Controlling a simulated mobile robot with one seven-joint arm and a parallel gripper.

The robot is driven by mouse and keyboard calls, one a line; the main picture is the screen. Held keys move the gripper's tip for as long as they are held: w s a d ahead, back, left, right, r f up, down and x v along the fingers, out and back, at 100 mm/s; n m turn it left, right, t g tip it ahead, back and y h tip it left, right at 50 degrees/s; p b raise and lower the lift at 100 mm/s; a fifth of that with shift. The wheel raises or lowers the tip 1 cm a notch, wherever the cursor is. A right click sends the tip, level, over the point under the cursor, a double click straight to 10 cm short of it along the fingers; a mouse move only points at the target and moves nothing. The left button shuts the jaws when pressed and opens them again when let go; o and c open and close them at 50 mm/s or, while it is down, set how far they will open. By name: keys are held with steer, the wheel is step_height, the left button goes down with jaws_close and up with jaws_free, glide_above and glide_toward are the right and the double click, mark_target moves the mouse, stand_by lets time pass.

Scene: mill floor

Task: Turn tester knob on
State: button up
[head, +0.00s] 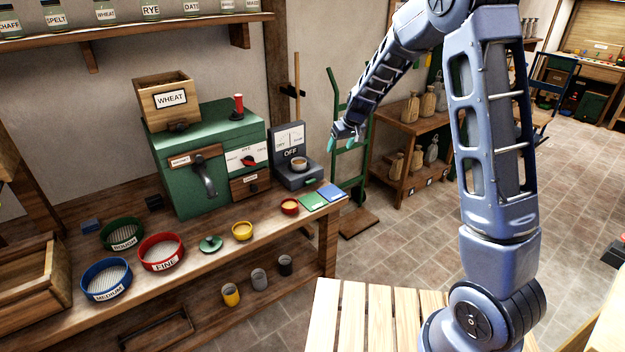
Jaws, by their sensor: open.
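The tester (299,180) is a small dark grey device near the right end of the wooden bench, with an upright panel reading OFF and a small cup on its base. I cannot clearly make out its knob at this size. My gripper (346,140) hangs in the air to the right of the tester and higher in the picture, apart from it. Its teal-tipped fingers are apart and empty. A green mill (205,185) stands to the left of the tester, with a red pointer knob (249,161) on a white dial.
The bench (205,250) also holds three sieves, a red bowl (290,206), a yellow bowl (242,231) and green and blue cards near its right end. A green hand truck (354,165) stands behind my gripper. A slatted wooden table (350,320) is in front.

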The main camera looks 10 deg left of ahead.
steer(key=n, duration=0.1)
glide_toward(311, 181)
steer(key=x, duration=0.8)
steer(key=shift+w+r, duration=0.1)
steer(key=c, duration=1)
